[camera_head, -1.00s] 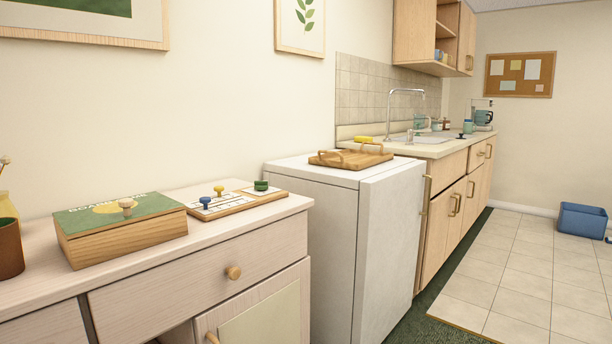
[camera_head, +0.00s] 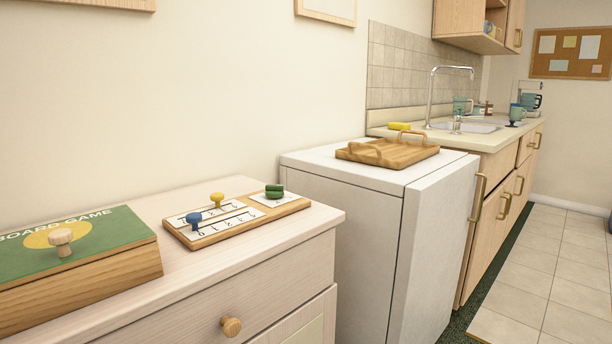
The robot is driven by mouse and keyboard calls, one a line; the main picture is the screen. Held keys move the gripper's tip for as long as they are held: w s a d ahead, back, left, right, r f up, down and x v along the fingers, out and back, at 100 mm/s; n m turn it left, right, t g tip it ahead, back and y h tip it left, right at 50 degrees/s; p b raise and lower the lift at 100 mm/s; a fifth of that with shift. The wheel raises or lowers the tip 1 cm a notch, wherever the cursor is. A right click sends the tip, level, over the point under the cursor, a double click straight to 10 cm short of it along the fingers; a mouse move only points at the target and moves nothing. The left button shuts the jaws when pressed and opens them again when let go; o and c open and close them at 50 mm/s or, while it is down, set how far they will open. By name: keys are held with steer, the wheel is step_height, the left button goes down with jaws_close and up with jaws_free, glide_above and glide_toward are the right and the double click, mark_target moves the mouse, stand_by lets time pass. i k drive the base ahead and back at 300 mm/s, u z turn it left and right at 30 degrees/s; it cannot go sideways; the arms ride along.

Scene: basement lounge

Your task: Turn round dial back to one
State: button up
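The round dial looks to be the green knob (camera_head: 274,191) at the right end of a wooden score board (camera_head: 291,208). It sits on a small white plate; I cannot read its markings or setting from here. On the same board a yellow peg (camera_head: 217,200) and a blue peg (camera_head: 194,221) stand on two numbered white strips. The board lies on a pale wooden cabinet top (camera_head: 190,283). My gripper is not in view.
A board game box (camera_head: 83,270) with a knob on its lid lies left of the board. A white fridge (camera_head: 355,215) carrying a wooden tray (camera_head: 420,152) stands to the right. Beyond is a counter with a sink (camera_head: 470,127). Tiled floor (camera_head: 530,270) at the right is clear.

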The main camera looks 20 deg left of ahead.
mark_target(272, 191)
steer(key=u, duration=0.35)
steer(key=i, duration=0.85)
steer(key=u, duration=0.6)
